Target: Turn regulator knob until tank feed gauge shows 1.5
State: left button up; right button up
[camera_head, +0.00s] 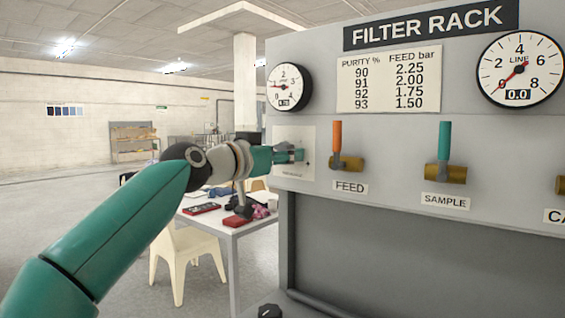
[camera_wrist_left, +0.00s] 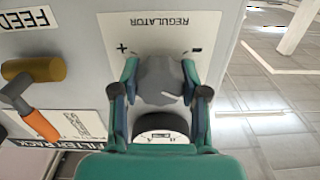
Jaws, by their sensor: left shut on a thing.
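The grey regulator knob (camera_wrist_left: 160,80) sits on a white plate marked REGULATOR, with plus and minus signs, at the left of the filter rack. My left gripper (camera_head: 291,155) is at this plate; in the left wrist view its two fingers (camera_wrist_left: 160,92) are shut on either side of the knob. In the head view the gripper hides the knob. The round tank feed gauge (camera_head: 288,87) is above it, its red needle pointing left, near 1; its small digital readout is too blurred to read surely. The gauge also shows partly in the wrist view (camera_wrist_left: 160,124). My right gripper is out of view.
The rack carries an orange FEED lever (camera_head: 337,136), a green SAMPLE lever (camera_head: 444,140) and a line gauge (camera_head: 520,69) reading 0.0. A purity chart (camera_head: 389,80) pairs 93 with 1.50. A white table (camera_head: 233,226) and chair (camera_head: 185,252) stand left of the rack.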

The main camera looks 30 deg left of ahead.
pick_arm(q)
jog(key=shift+f+m+b, duration=0.2)
jog(key=shift+m+b, duration=0.15)
jog(key=shift+m, duration=0.85)
jog(key=o, duration=1.2)
jog(key=shift+c, duration=0.2)
jog(key=shift+r, duration=0.1)
jog(key=shift+s, duration=0.4)
jog(key=s, duration=1.1)
jog(key=shift+a, duration=0.45)
